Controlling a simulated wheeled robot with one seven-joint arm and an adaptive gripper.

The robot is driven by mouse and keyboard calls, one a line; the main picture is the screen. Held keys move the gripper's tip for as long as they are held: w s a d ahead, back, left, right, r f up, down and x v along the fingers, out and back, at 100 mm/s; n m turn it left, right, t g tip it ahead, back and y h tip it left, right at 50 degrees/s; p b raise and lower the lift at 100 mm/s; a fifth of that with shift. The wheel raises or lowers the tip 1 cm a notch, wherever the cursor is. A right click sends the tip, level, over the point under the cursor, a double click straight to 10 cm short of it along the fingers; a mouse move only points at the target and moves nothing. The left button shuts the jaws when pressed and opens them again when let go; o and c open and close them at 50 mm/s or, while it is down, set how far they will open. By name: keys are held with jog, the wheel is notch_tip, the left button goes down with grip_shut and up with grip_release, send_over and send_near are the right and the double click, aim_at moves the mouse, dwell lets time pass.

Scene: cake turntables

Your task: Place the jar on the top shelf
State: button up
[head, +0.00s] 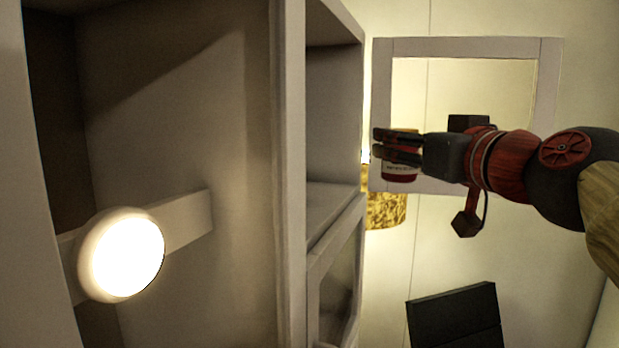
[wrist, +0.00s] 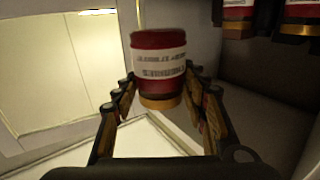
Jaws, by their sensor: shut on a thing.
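My gripper (head: 381,147) is shut on a jar (head: 400,174) and holds it in the air, to the right of the tall shelf unit (head: 292,150). The jar is red with a white printed label and a gold band at one end. In the wrist view the jar (wrist: 158,66) sits between the two fingers, which partly cover its sides. In the head view the fingers hide much of it. An upper shelf compartment (head: 334,110) opens beside the gripper; its inside is mostly hidden from the head camera.
Two similar jars (wrist: 236,14) show at the top right of the wrist view. A pale open frame (head: 470,47) stands behind my arm. A gold lampshade (head: 386,212) hangs below the jar. A glowing round lamp (head: 121,255) is at left, a black panel (head: 455,315) low right.

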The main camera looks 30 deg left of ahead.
jog(key=s+a+p, duration=0.2)
jog(key=a+p, duration=1.3)
jog(key=p, duration=0.1)
jog(key=shift+w+f+b, duration=0.15)
jog(key=shift+f+b, duration=0.3)
jog(key=shift+f, duration=2.8)
jog(key=shift+a+f, duration=0.1)
jog(key=shift+f, duration=0.05)
